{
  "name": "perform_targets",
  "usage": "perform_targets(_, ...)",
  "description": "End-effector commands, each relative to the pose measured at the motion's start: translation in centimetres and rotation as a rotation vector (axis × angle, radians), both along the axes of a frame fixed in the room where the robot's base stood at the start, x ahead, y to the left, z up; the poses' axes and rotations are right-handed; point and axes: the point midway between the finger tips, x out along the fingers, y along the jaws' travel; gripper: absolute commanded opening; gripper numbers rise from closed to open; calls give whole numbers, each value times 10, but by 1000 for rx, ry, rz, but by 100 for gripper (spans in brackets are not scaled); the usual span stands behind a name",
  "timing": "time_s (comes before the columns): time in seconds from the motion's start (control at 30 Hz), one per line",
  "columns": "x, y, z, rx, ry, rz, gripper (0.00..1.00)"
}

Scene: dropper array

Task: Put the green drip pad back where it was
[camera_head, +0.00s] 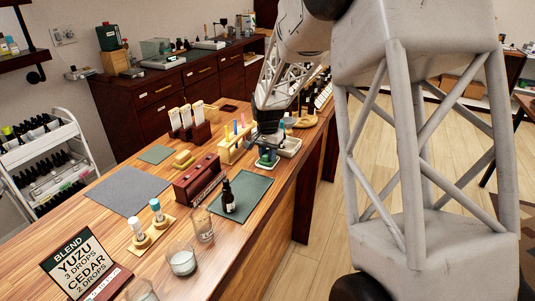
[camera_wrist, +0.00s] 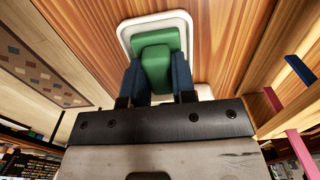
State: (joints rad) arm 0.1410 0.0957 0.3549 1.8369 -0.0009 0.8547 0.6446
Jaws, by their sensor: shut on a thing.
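The green drip pad (camera_head: 267,161) is at the far part of the wooden bench, near its right edge. It has a pale rim and a raised green block as a grip. In the wrist view the green block (camera_wrist: 156,68) sits between the two blue fingers of my gripper (camera_wrist: 156,80), with the green, white-rimmed part beyond it. My gripper (camera_head: 267,147) is shut on the block. I cannot tell whether the pad touches the bench. A white tray (camera_head: 291,148) stands just right of it.
A wooden rack with coloured sticks (camera_head: 236,142) stands left of my gripper. A sage-green square (camera_head: 156,154) lies flat at left. A grey mat (camera_head: 128,190) is bare.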

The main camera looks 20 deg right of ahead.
Motion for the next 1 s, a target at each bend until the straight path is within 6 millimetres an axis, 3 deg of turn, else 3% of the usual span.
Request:
perform_targets(0.17,0,0,-3,0,0,0,6)
perform_targets(0.2,0,0,-3,0,0,0,31)
perform_targets(0.33,0,0,-3,0,0,0,50)
perform_targets(0.77,0,0,1,0,0,0,50)
perform_targets(1.0,1,0,21,0,-3,0,50)
